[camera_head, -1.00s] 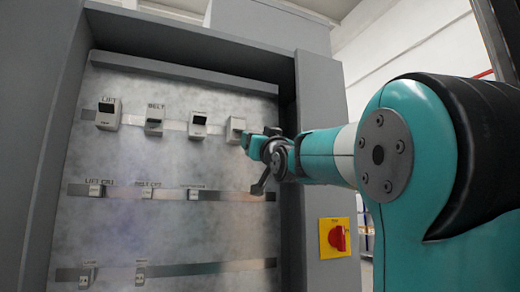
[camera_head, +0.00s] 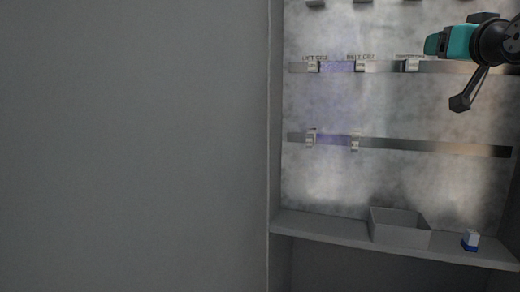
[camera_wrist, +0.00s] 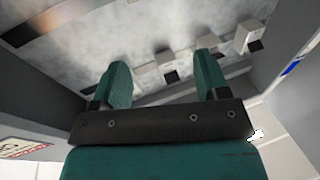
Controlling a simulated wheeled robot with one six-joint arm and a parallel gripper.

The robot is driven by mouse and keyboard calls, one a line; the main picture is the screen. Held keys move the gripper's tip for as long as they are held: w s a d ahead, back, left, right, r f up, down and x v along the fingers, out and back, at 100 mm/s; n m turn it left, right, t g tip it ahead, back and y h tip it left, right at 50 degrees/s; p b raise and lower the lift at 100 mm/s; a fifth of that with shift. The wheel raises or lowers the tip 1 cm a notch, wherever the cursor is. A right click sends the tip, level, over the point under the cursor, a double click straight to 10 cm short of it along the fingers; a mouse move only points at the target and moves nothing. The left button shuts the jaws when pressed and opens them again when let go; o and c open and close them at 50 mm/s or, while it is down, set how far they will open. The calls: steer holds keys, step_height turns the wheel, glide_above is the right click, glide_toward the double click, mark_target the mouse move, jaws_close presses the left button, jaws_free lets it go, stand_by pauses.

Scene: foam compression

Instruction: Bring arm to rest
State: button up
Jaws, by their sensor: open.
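My gripper (camera_wrist: 164,82) shows in the wrist view with its two teal fingers apart and nothing between them. Beyond the fingertips is the mottled grey panel of a cabinet, with a row of grey box-shaped modules (camera_wrist: 168,72) on a rail. In the head view my gripper (camera_head: 434,43) is at the upper right, in front of the panel (camera_head: 400,105). Most of my arm is outside that view.
The panel carries metal rails (camera_head: 435,147) with small modules. Below, a shelf (camera_head: 340,232) holds an open grey bin (camera_head: 400,234) and a small blue and white object (camera_head: 471,240). A plain grey cabinet wall (camera_head: 130,140) fills the left.

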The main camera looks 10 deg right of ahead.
steer(key=a+f+n+g+y, duration=0.5)
steer(key=a+f+g+y, duration=0.35)
steer(key=a+f, duration=1.15)
steer(key=s+a+f+n+g, duration=0.25)
steer(key=s+a+f, duration=0.2)
steer(key=s, duration=0.25)
steer(key=s+a+f+n+g+y, duration=0.1)
steer(key=s+a+f+n+g, duration=0.2)
steer(key=s+f, duration=0.35)
steer(key=s+a+f+n+g, duration=0.1)
steer(key=s+a+f+g, duration=0.3)
steer(key=s, duration=0.3)
step_height(320, 180, up, 15)
steer(key=p, duration=1.5)
steer(key=shift+r, duration=0.15)
